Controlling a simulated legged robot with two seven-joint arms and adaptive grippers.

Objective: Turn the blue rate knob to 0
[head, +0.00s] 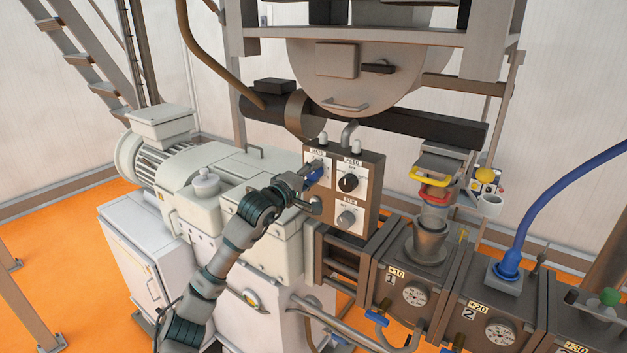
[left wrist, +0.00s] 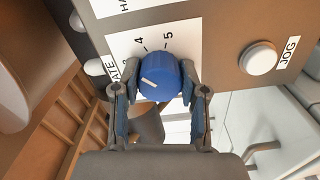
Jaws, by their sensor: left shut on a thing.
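The blue rate knob (left wrist: 159,77) sits on a white scale plate (left wrist: 122,44) in the left wrist view. The figures 4 and 5 show above it; lower figures are partly hidden by a finger. Its white pointer line slants to the left and slightly up, away from the 5; I cannot tell the exact reading. My left gripper (left wrist: 160,92) has one finger on each side of the knob and is shut on it. My right gripper is not in view.
A black feed knob (head: 348,183) is just right of the gripper. A grey knob (head: 346,218) is below it. A round white button (left wrist: 260,58) labelled JOG shows in the left wrist view. The pale motor housing (head: 215,190) stands left, under my arm.

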